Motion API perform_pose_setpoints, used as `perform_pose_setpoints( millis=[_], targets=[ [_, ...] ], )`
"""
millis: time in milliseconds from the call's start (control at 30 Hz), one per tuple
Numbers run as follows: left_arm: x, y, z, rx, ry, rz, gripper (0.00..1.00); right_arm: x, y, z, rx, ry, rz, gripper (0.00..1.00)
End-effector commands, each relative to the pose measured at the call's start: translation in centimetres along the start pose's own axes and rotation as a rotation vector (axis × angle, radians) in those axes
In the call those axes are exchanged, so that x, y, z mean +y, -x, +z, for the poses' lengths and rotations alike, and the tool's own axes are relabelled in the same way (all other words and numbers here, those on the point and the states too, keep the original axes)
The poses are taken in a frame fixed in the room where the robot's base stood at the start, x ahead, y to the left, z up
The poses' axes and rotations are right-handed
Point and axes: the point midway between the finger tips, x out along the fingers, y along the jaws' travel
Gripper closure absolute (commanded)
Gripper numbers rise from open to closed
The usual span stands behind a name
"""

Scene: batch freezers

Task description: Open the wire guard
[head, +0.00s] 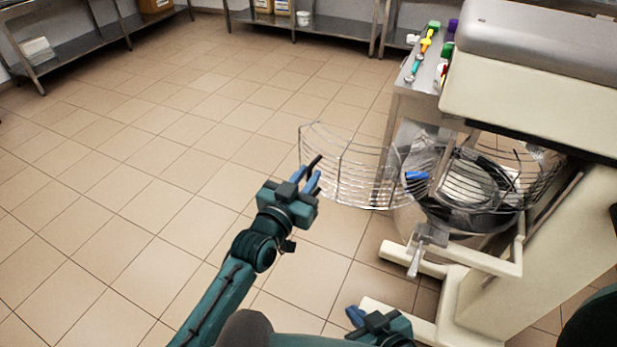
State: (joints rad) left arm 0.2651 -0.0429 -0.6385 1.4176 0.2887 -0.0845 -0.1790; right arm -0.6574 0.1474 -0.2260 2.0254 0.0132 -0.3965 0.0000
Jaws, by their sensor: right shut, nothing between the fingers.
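The wire guard (352,178) is a curved silver wire cage. Its front section stands swung out to the left of the mixer bowl (455,222), over the floor. More curved wire mesh (525,175) stands around the bowl on the right. My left gripper (318,164) is at the guard's left end, its fingers a little apart. They overlap the end wires in this view; I cannot tell whether they touch. My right gripper (352,316) is low in the picture, below the bowl, shut and empty, partly cut off by the bottom edge.
The cream mixer (535,105) stands on the right, its base legs (400,258) reaching left across the floor. A lever (418,255) sticks out below the bowl. A steel table (400,103) with colourful utensils stands behind. The tiled floor (170,170) on the left is clear.

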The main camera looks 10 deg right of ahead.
Motion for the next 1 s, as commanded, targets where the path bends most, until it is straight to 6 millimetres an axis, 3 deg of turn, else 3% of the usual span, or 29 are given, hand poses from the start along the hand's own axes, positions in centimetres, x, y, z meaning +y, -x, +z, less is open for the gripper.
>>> perform_pose_setpoints(
  millis=[233, 367, 800, 1000],
  targets=[
    [0.2, 0.1, 0.1, -0.002, 0.003, 0.003, 0.81, -0.1, 0.2, 0.5, -0.009, -0.002, -0.001, 1.00],
    [0.2, 1.2, 0.2, -0.004, 0.003, 0.003, 0.81, -0.1, 0.3, 0.7, -0.013, -0.001, -0.002, 1.00],
    [0.0, 10.3, 0.2, -0.003, 0.001, 0.001, 0.81, 0.0, 0.0, 1.1, -0.013, 0.007, -0.004, 1.00],
    [-0.1, 12.7, 0.1, -0.002, 0.000, -0.001, 0.81, -0.2, -0.2, 0.5, 0.003, 0.007, -0.008, 1.00]
  ],
)
